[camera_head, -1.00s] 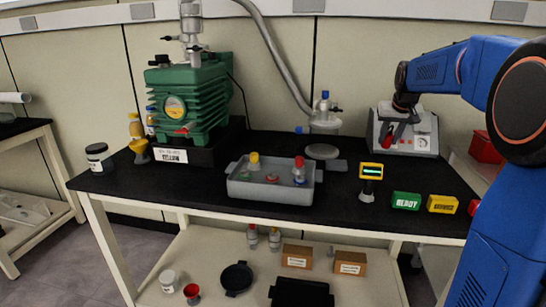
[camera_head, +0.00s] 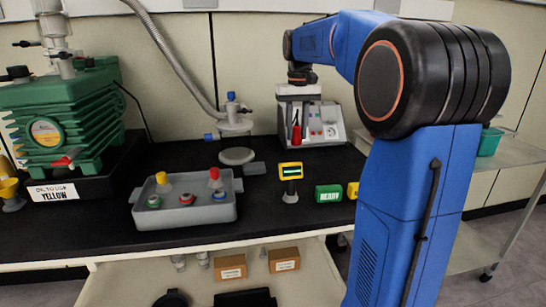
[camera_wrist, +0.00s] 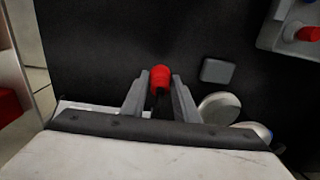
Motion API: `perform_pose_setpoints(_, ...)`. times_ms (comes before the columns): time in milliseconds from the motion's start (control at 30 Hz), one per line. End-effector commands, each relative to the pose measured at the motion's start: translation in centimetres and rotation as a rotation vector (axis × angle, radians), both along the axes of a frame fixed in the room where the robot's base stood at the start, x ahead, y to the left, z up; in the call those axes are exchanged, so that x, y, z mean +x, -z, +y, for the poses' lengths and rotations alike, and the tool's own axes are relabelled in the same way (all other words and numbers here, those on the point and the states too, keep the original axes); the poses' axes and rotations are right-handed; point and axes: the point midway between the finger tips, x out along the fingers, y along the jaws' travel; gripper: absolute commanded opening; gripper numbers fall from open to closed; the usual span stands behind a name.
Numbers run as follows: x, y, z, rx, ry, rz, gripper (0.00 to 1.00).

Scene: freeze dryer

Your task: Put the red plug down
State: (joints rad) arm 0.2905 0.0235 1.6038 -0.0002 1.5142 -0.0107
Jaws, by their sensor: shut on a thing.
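My gripper (camera_wrist: 160,97) is shut on the red plug (camera_wrist: 160,78), which sticks out between its two grey fingers in the wrist view. Black bench top shows beyond it. In the head view the red plug (camera_head: 296,134) hangs under my gripper (camera_head: 297,117), in front of the grey-white device at the back of the bench. I cannot tell whether the plug touches anything below. A grey tray (camera_head: 187,218) stands to the left, with a yellow-topped and a red-topped piece and green, red and blue coloured rings.
A yellow display (camera_head: 290,171) and a green READY block (camera_head: 328,193) are near the front.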

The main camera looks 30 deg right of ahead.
Motion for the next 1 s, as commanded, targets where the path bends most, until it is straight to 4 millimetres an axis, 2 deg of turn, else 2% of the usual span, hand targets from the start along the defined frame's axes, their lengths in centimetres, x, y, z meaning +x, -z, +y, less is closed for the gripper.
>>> perform_pose_setpoints(200, 0.0, 3.7, 0.0, 0.000, 0.000, 0.001, 0.00)
perform_pose_setpoints(467, 0.0, 5.5, 0.0, 0.000, 0.000, -0.001, 0.00)
perform_pose_setpoints(700, 0.0, 8.3, 0.0, 0.000, 0.000, 0.000, 0.00)
perform_pose_setpoints(1000, 0.0, 8.6, 0.0, -0.001, 0.000, -0.002, 0.00)
